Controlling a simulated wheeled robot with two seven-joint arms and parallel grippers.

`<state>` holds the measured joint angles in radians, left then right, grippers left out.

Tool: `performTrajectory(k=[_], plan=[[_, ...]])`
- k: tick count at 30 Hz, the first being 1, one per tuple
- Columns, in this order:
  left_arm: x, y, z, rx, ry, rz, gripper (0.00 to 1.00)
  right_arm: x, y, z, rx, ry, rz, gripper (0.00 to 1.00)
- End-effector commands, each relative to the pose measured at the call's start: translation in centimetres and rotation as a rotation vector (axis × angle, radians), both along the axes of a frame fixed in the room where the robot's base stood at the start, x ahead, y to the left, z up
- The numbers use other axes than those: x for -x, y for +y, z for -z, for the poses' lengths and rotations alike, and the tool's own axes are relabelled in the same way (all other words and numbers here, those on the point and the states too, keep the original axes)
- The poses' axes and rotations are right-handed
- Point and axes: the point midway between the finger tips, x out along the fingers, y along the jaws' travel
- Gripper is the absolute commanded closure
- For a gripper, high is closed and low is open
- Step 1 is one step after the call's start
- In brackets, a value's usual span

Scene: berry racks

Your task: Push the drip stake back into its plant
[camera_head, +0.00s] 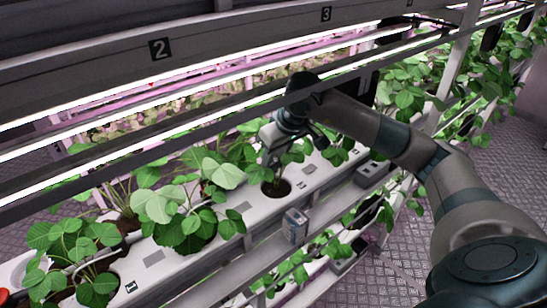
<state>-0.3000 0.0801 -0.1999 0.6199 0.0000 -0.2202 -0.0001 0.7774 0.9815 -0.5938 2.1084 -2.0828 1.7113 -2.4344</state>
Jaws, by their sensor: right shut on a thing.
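My right gripper (273,160) reaches in from the right, under the shelf beam. It points down just above a planting hole (275,188) in the white gutter (240,207). It is shut on a thin thing that I take to be the drip stake, mostly hidden by the fingers. A small strawberry plant (292,157) grows at this hole, its leaves beside and behind the gripper. I cannot tell whether the stake's tip touches the soil. My left gripper is not in view.
Leafy plants (185,205) fill the gutter to the left, some close to the gripper. The grey shelf beam (235,48) and light strips run above. A small box (295,225) sits on the gutter's front side. The aisle floor (385,265) at right is clear.

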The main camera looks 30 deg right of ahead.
Motion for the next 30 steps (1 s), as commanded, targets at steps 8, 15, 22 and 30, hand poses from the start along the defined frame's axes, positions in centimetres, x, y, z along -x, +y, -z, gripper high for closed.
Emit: performTrajectory(k=[8, 15, 22, 30], plan=[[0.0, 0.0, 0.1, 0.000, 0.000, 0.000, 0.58, 0.0, 0.0, 0.3, 0.000, 0.001, 0.001, 0.95], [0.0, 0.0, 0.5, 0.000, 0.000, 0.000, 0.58, 0.0, 0.0, 1.7, -0.001, 0.001, 0.002, 0.95], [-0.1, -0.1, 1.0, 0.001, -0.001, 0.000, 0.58, 0.0, 0.0, 3.3, -0.001, 0.000, 0.001, 0.95], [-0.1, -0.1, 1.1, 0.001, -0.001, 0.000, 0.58, 0.0, 0.0, 4.2, 0.000, 0.000, 0.000, 0.95]])
